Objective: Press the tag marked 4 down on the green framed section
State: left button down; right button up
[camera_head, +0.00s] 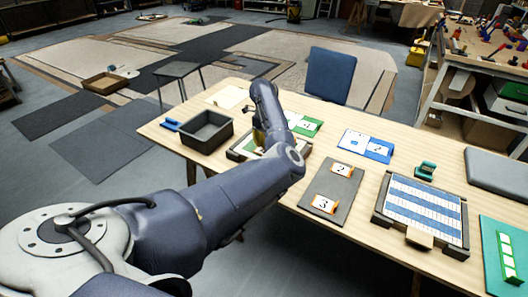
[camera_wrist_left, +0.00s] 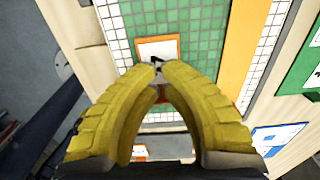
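A white tag with an orange edge (camera_wrist_left: 158,47) shows in the left wrist view at the edge of a green tiled section (camera_wrist_left: 200,40). A black mark on it is partly covered by my fingertips, so I cannot read it fully. My left gripper (camera_wrist_left: 159,68) has its yellow fingers together at the tips, over the tag's near edge. I see no clear sign that it grips the tag. In the head view my left gripper (camera_head: 261,132) is over the tile panel (camera_head: 239,151), and my arm hides much of both. My right gripper is not in view.
A grey mat (camera_head: 345,187) holds tags 2 (camera_head: 342,170) and 3 (camera_head: 325,204). A dark bin (camera_head: 206,131) stands left of the panel. Green (camera_head: 308,124) and blue (camera_head: 367,146) pieces lie behind and to the right. A blue-striped panel (camera_head: 424,207) lies farther right.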

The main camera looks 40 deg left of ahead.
pick_arm(q)
jog(key=shift+r, duration=2.45)
